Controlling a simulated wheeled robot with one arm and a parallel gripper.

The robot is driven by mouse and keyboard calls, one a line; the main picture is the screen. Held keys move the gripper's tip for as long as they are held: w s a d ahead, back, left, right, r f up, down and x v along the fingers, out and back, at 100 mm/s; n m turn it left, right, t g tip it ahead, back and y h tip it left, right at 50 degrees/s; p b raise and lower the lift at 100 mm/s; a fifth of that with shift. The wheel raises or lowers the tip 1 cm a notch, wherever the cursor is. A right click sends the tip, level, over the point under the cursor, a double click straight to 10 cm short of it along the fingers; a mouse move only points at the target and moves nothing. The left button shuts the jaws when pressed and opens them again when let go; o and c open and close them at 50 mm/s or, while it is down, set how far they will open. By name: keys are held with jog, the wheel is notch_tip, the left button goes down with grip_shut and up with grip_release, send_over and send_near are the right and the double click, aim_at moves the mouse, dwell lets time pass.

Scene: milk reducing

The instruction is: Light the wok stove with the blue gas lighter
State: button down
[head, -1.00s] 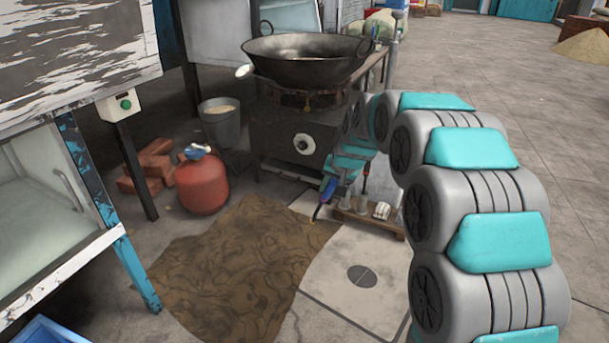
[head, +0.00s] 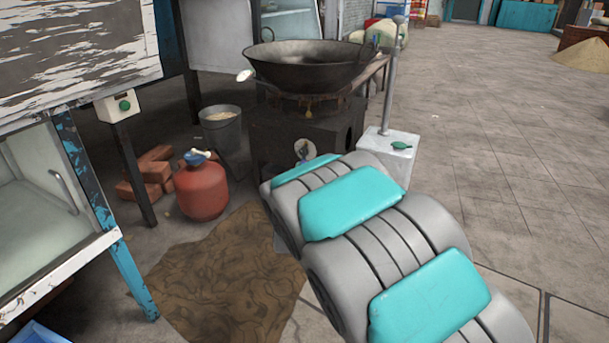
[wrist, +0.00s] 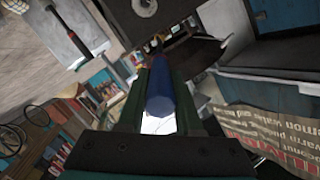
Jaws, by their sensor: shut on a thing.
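The stove (head: 275,130) is a dark box with a black wok (head: 312,70) on top, at the upper middle of the head view. Its round pale knob (head: 304,151) shows on the front, partly covered by a small dark shape I cannot make out. The knob also shows at the top of the wrist view (wrist: 144,6). My gripper (wrist: 160,82) is shut on the blue gas lighter (wrist: 160,98), which points away from the camera. The lighter's tip is hard to tell. In the head view my arm hides the gripper.
A red gas cylinder (head: 203,190), a grey bucket (head: 221,130) and bricks (head: 148,176) stand left of the stove. A brown mat (head: 220,280) lies in front. A white block (head: 392,155) with a green item stands right of the stove. The floor farther right is clear.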

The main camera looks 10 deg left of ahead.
aim_at(305, 154)
jog(key=shift+r, duration=0.25)
jog(key=shift+w+d, duration=0.1)
jog(key=shift+w, duration=0.15)
jog(key=w+p, duration=0.3)
jog(key=w, duration=0.4)
jog(key=w+a+p, duration=0.1)
jog(key=w+p, duration=0.2)
jog(key=w, duration=0.4)
jog(key=w+a+p, duration=0.1)
jog(key=w+p, duration=0.3)
jog(key=w, duration=0.4)
jog(key=shift+w+p, duration=0.4)
jog(key=shift+w, duration=0.05)
dwell(0.6)
jog(key=shift+s+f+b, duration=0.15)
jog(key=shift+s+b, duration=0.2)
jog(key=shift+b, duration=0.1)
jog(key=shift+s+d+b, duration=0.2)
jog(key=shift+s+b, duration=1.3)
jog(key=shift+s, duration=0.85)
jog(key=shift+s+d+b, duration=0.15)
jog(key=shift+s+b, duration=1.3)
jog(key=shift+s, duration=0.85)
